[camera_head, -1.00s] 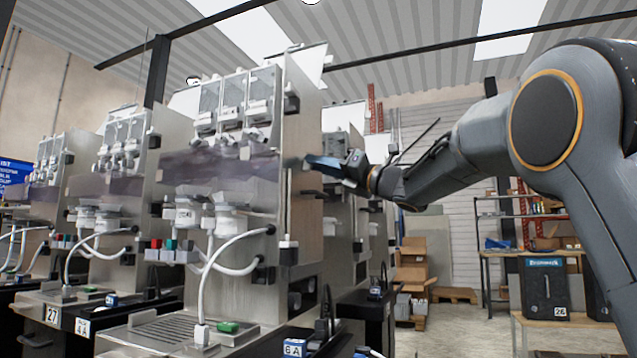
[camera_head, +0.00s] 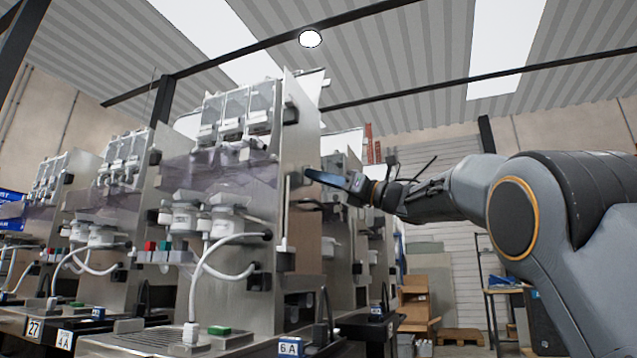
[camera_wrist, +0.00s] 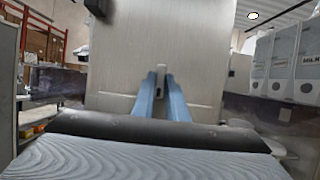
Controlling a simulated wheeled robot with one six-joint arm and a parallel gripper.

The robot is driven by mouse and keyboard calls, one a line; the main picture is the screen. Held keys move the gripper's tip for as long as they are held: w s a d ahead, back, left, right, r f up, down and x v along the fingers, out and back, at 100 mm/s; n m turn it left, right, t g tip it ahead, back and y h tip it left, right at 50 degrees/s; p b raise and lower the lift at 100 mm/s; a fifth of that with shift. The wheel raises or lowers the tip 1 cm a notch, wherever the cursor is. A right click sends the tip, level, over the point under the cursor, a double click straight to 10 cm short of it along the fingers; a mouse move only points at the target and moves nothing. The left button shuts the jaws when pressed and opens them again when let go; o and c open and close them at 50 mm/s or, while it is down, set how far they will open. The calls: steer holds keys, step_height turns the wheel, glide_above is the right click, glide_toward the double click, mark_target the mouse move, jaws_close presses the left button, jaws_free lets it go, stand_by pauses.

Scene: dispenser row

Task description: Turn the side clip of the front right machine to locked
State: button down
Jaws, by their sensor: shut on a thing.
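The front right machine (camera_head: 303,115) is a tall steel dispenser with clear canisters on top and a smoky see-through band across its front. Its flat side panel also fills the middle of the wrist view (camera_wrist: 190,50). My gripper (camera_head: 312,176) reaches the panel from the right. In the wrist view its two blue fingers (camera_wrist: 160,84) are closed around the clip.
More machines stand in a row to the left (camera_head: 118,200). A label 6 A (camera_head: 290,346) sits at the machine's base.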

stand_by(0.3)
steer(key=c, duration=1.8)
jaws_free()
steer(key=shift+o, duration=0.2)
steer(key=shift+d, duration=0.1)
steer(key=v, duration=0.7)
steer(key=shift+d, duration=0.3)
steer(key=shift+f, duration=0.15)
